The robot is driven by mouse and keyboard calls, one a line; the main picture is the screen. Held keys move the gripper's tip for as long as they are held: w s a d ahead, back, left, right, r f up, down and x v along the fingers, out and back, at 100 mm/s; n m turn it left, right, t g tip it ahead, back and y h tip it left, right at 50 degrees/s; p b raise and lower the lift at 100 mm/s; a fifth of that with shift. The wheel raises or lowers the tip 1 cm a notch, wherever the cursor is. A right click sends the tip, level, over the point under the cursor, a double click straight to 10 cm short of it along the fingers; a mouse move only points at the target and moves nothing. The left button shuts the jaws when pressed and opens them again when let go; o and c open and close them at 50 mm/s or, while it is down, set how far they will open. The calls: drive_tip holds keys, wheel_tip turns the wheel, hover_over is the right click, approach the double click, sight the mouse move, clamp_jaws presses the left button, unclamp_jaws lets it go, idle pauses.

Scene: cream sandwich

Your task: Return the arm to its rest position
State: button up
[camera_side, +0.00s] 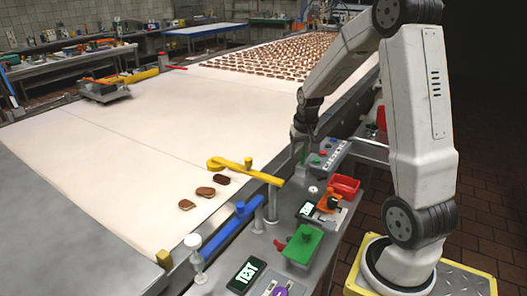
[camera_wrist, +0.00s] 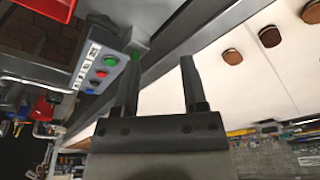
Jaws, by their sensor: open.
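My white arm rises from its base at the right of the side view, with the forearm reaching left and the wrist bent down. My gripper (camera_side: 302,136) hangs over the near edge of the conveyor, beside a grey button panel (camera_side: 325,155). In the wrist view my gripper (camera_wrist: 160,62) has its two fingers apart with nothing between them.
Three brown cookies (camera_side: 205,192) lie on the pale belt (camera_side: 110,165), with many more at the far end. A yellow lever (camera_side: 245,172), a blue bar (camera_side: 232,226), a red bin (camera_side: 345,185) and a green block (camera_side: 303,244) stand along the near side.

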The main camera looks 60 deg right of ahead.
drive_tip(key=w+a+r+n+t+h, duration=0.1)
drive_tip(key=w+a+r+n+t, duration=0.2)
drive_tip(key=w+r, duration=0.4)
drive_tip(key=s+a+f+n+g+y, duration=0.15)
drive_tip(key=a+n, duration=0.35)
drive_tip(key=a, duration=1.3)
drive_tip(key=s+a+f, duration=0.5)
drive_tip(key=s+f, duration=0.3)
drive_tip(key=s, duration=0.2)
drive_tip(key=shift+s+n+g+y, duration=0.15)
drive_tip(key=shift+n+g+y, duration=0.2)
drive_tip(key=shift+y, duration=0.1)
